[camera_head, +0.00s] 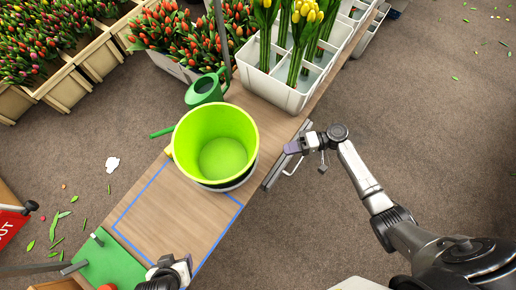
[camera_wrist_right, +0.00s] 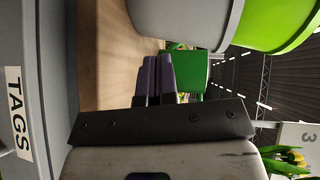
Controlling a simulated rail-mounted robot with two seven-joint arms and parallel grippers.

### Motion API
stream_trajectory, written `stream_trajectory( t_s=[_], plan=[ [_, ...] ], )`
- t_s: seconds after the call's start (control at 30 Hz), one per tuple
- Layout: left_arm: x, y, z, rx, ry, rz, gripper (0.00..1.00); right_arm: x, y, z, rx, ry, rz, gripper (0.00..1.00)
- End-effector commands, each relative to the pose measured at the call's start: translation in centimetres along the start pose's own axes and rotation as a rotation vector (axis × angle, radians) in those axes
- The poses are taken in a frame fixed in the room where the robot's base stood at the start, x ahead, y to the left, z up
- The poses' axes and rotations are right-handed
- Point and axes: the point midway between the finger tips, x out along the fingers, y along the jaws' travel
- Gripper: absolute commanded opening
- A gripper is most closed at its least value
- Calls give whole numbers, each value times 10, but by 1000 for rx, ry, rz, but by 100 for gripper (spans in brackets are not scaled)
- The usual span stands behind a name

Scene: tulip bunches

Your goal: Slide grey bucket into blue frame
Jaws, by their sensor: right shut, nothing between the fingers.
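The grey bucket (camera_head: 238,181) stands on the wooden table, its dark lower rim showing beneath a lime-green bucket (camera_head: 222,160) that seems nested in it. In the right wrist view the grey wall (camera_wrist_right: 180,20) shows with the lime band (camera_wrist_right: 275,25) beside it. The blue frame (camera_head: 127,208) is an outline on the table, nearer than the bucket, which overlaps its far part. My right gripper (camera_head: 292,147) is shut and empty, right of the bucket near the table's right edge, apart from it; its purple fingers also show in the right wrist view (camera_wrist_right: 158,78). My left gripper (camera_head: 170,272) is at the bottom, fingertips unclear.
A green watering can (camera_head: 206,90) stands behind the bucket. A white crate (camera_head: 275,88) of yellow tulips stands beyond it. A grey part labelled TAGS (camera_wrist_right: 15,110) is close to my right gripper. The frame's inside nearer me is clear.

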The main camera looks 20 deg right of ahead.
Motion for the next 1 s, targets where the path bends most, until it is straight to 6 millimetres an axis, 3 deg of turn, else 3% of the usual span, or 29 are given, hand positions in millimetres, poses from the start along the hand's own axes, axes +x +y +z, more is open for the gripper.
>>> stream_trajectory(
  t_s=[0.03,0.13,0.37,0.9,1.0],
  plan=[
    [14,0,4,0,0,0,61,-5,11,-12,17,30,-41,0],
    [21,0,7,1,0,-1,61,-14,13,-28,41,75,-111,0],
    [29,-2,10,8,1,-6,61,-13,12,-43,61,116,-176,0],
    [56,-2,18,11,1,-9,61,79,-4,-54,60,116,-176,0],
    [59,-1,19,8,1,-7,61,88,-6,-43,62,116,-176,0]
  ],
)
